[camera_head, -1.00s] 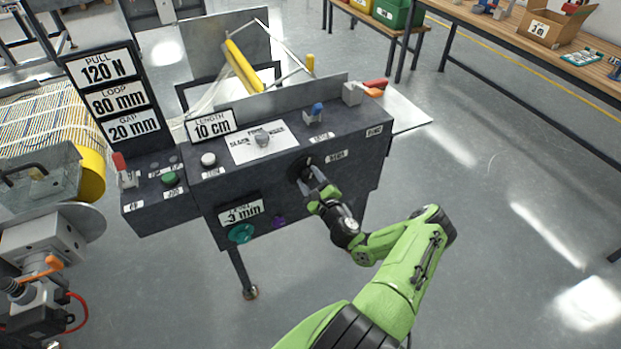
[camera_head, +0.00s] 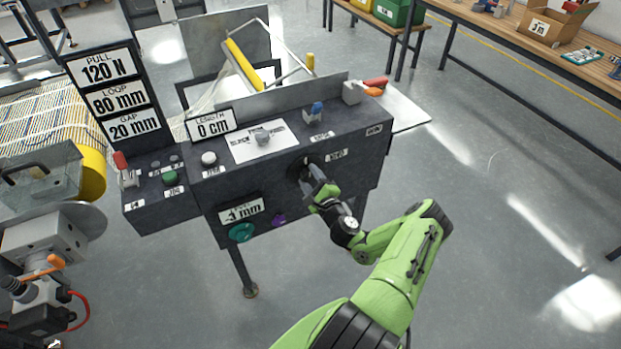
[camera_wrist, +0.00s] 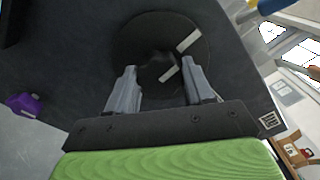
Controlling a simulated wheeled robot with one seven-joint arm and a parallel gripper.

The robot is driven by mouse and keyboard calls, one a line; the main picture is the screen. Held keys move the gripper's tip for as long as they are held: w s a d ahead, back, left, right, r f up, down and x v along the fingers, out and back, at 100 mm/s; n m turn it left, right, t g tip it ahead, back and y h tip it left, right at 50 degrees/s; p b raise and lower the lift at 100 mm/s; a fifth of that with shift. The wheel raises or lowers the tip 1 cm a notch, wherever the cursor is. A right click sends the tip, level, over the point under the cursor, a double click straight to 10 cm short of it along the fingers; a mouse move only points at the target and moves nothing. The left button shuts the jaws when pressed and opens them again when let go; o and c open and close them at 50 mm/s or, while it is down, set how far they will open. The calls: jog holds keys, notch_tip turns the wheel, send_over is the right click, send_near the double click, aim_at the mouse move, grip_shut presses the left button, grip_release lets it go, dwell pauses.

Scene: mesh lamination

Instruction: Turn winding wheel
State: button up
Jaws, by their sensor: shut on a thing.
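The winding wheel (camera_wrist: 140,35) is a dark round disc on the front panel of the dark machine (camera_head: 345,130). In the head view the wheel (camera_head: 300,166) is partly covered by my gripper (camera_head: 316,186). In the wrist view my gripper (camera_wrist: 158,80) has its two grey fingers on either side of the wheel's dark middle hub, shut on it. Light marks show on the disc and on the hub, at a slant. The length display (camera_head: 212,125) reads 0 cm. The mm display (camera_head: 241,212) below seems to read -3 mm.
A teal knob (camera_head: 241,233) and a purple knob (camera_head: 279,221) sit low on the panel, left of my gripper. A blue-topped switch (camera_head: 316,110) and a grey knob (camera_head: 262,137) are on top. Open floor (camera_head: 490,230) lies to the right.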

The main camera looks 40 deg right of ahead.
jog(key=o, duration=1)
jog(key=shift+o, duration=0.2)
jog(key=p+v, duration=0.2)
jog(key=v, duration=1.4)
jog(key=shift+p, duration=0.4)
jog(key=shift+w, duration=0.1)
